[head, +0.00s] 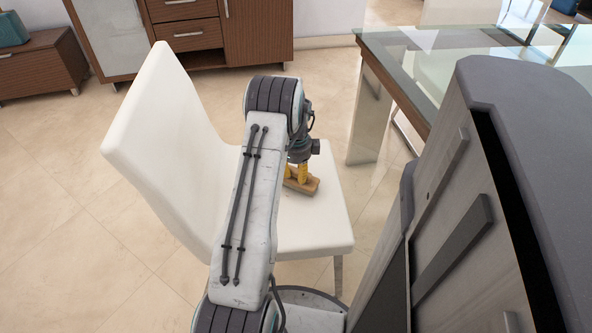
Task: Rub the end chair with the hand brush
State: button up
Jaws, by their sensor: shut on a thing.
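The end chair (163,137) is white, with its tall back at the left and its seat (325,215) facing the glass table. My arm reaches across the chair, and my gripper (301,174) points down over the seat. Its yellow fingers are shut on the hand brush (303,186), a small tan wooden block. The brush is at or just above the seat surface; I cannot tell whether it touches. Its bristles are not visible, and my arm hides part of the seat and part of the brush.
A glass-topped table (430,70) with a wooden edge and shiny legs stands at the right, close to the seat. A brown wooden cabinet (258,35) and a low drawer unit (40,65) stand at the back. Tiled floor (75,190) is clear at the left.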

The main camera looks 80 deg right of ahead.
jog(key=shift+s+a+f+b, duration=0.1)
jog(key=shift+s+a+b, duration=0.2)
jog(key=shift+a, duration=0.85)
jog(key=shift+s+a+f+b, duration=0.15)
jog(key=shift+s+a, duration=0.2)
jog(key=shift+a, duration=0.75)
jog(key=shift+s+a+r, duration=0.15)
jog(key=shift+s+a, duration=0.05)
jog(key=shift+a, duration=0.4)
jog(key=shift+s+a+r, duration=0.1)
jog(key=shift+s+a, duration=0.05)
jog(key=shift+a, duration=0.45)
jog(key=shift+w, duration=0.15)
jog(key=shift+w+a, duration=0.2)
jog(key=shift+w, duration=0.45)
jog(key=shift+w+d+f, duration=0.1)
jog(key=shift+w+d, duration=0.2)
jog(key=shift+d, duration=0.55)
jog(key=shift+w+d+f, duration=0.1)
jog(key=shift+w+d, duration=0.2)
jog(key=shift+d, duration=0.5)
